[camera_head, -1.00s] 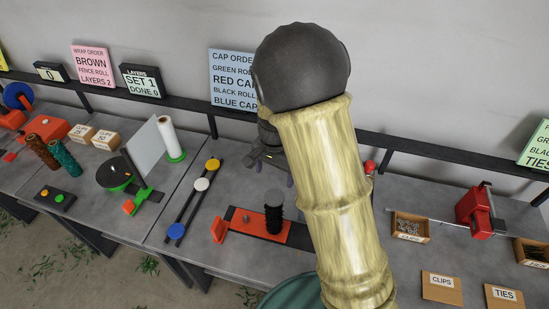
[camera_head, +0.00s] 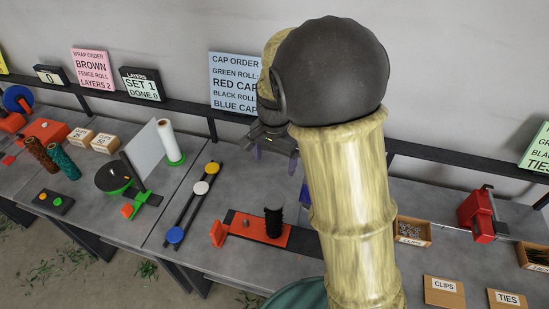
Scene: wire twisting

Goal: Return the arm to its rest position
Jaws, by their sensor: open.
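My arm rises in the right half of the head view, with a bamboo-like link and a large dark rounded joint at its top. My gripper (camera_head: 275,152) hangs behind that joint, in front of the blue cap order sign. Its two purplish fingertips are apart, and I see nothing between them. It is above the back part of the workbench (camera_head: 230,190), clear of the black roll (camera_head: 273,222) on the orange plate (camera_head: 255,231). My arm hides part of the bench behind it.
A slide with yellow, white and blue knobs (camera_head: 202,188) lies left of the orange plate. A red clamp (camera_head: 477,215) and the clips bin (camera_head: 411,233) are right of my arm. The cap order sign (camera_head: 232,82) stands on the back rail.

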